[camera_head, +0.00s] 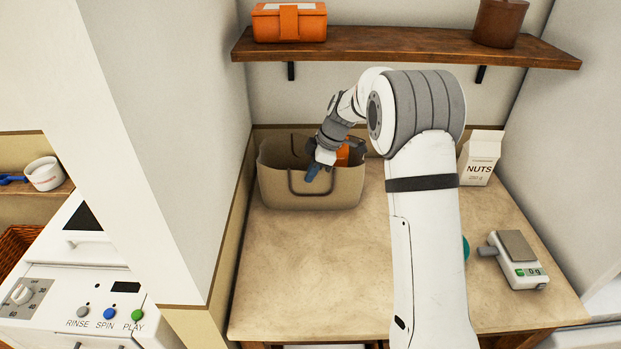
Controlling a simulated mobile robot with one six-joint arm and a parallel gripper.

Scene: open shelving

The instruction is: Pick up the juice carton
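A tan bag (275,185) with dark handles stands open-topped at the back left of the table. An orange thing (343,157) shows at the bag's right side, partly hidden by my wrist; it may be the juice carton, but no label can be read. My gripper (313,172) is at the bag's opening, pointing down, just left of the orange thing. Its blue-grey fingers are small in view, and I cannot tell whether they are open or hold anything. No other thing in view is clearly a juice carton.
A white NUTS carton (481,158) stands at the back right, behind my arm. A scale (517,259) sits at the right, and a teal thing (466,248) is mostly hidden by my arm. A shelf (400,46) holds an orange box (289,22) and brown container (499,22). The table's front left is clear.

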